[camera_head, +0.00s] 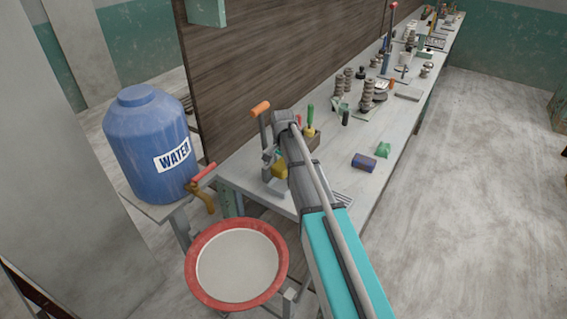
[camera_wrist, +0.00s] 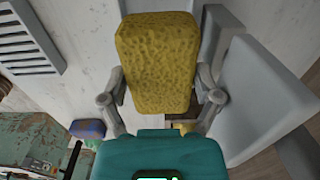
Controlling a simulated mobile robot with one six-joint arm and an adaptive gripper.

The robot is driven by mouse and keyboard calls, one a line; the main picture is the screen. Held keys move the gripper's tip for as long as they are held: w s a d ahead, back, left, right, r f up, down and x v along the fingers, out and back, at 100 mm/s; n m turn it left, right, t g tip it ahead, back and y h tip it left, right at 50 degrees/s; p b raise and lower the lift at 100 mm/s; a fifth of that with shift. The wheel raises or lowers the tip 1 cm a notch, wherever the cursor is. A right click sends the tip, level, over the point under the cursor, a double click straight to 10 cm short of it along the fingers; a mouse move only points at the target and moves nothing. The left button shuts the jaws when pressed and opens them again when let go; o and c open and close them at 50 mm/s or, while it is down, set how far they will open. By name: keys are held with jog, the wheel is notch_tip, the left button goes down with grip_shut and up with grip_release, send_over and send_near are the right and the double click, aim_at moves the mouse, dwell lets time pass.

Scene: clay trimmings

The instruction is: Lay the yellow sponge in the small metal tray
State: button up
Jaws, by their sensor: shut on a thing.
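The yellow sponge (camera_wrist: 157,62) is a thick, rough, rounded block held between the two fingers of my gripper (camera_wrist: 161,92) in the wrist view. The fingers press on its sides and its far end sticks out past them. In the head view, part of the sponge (camera_head: 281,171) shows beside my gripper (camera_head: 270,163), over the near end of the bench. My arm hides much of that spot. I cannot make out the small metal tray for sure. A plain grey flat-sided shape (camera_wrist: 265,100) is at the right of the wrist view; I cannot tell what it is.
The long bench (camera_head: 330,175) bears a blue-and-red block (camera_head: 363,162), a green lump (camera_head: 383,150), a slatted grey piece (camera_head: 341,198) and several tools farther back. A blue water barrel (camera_head: 148,140) and a red-rimmed basin (camera_head: 236,222) stand to the left.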

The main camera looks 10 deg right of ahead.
aim_at(284, 185)
jog(key=shift+d+f, duration=0.15)
jog(key=shift+d, duration=0.05)
jog(key=shift+f+b, duration=0.15)
jog(key=shift+b, duration=0.2)
jog(key=shift+f+b, duration=2.95)
jog(key=o, duration=0.8)
jog(key=shift+s, duration=0.1)
